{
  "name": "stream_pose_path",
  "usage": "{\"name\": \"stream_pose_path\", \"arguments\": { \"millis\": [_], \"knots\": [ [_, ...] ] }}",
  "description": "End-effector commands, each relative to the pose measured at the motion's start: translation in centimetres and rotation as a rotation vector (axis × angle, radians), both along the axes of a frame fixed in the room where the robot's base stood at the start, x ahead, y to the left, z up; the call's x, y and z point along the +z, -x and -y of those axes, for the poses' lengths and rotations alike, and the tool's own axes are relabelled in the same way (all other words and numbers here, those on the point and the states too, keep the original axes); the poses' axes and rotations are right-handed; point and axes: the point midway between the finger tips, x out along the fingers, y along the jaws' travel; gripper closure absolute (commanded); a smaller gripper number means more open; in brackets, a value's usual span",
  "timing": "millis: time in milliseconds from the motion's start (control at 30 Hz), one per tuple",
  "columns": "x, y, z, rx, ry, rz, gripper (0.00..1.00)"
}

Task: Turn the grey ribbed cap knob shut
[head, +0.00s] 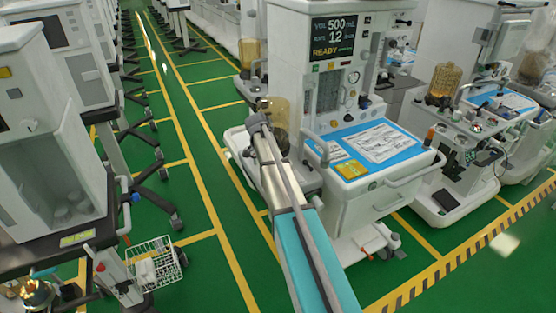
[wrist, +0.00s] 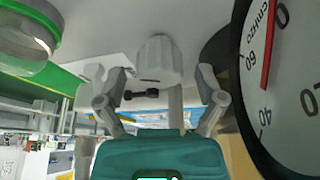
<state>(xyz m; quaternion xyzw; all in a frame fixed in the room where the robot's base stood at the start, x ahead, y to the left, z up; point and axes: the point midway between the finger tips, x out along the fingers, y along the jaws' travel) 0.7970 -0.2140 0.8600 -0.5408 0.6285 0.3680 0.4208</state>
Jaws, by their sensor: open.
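The grey ribbed cap knob (wrist: 158,58) shows in the wrist view, on the pale underside or face of a machine, upper middle. My gripper (wrist: 163,80) is open, with one grey finger on each side of the knob and a visible gap to it on both sides. The knob appears between and slightly beyond the fingertips; I cannot tell the exact depth. The gripper holds nothing. In the head view my arm reaches to the anaesthesia cart (head: 350,205), and the knob and fingertips cannot be made out there.
A large round gauge (wrist: 292,100) stands close at the right in the wrist view. A small dark fitting (wrist: 141,95) lies below the knob. An amber canister (head: 279,117) is beside my arm.

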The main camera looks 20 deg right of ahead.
Motion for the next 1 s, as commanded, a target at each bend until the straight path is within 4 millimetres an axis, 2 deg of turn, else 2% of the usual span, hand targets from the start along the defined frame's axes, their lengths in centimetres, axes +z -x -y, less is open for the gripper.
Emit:
{"name": "stream_pose_path", "arguments": {
  "millis": [167, 633, 1000],
  "knots": [
    [0.9, 0.4, 0.1, 0.078, -0.029, -0.017, 0.12],
    [4.0, 1.4, 0.5, 0.454, -0.138, -0.068, 0.12],
    [5.0, 2.2, 0.8, 0.766, -0.196, -0.081, 0.12]
  ]
}}
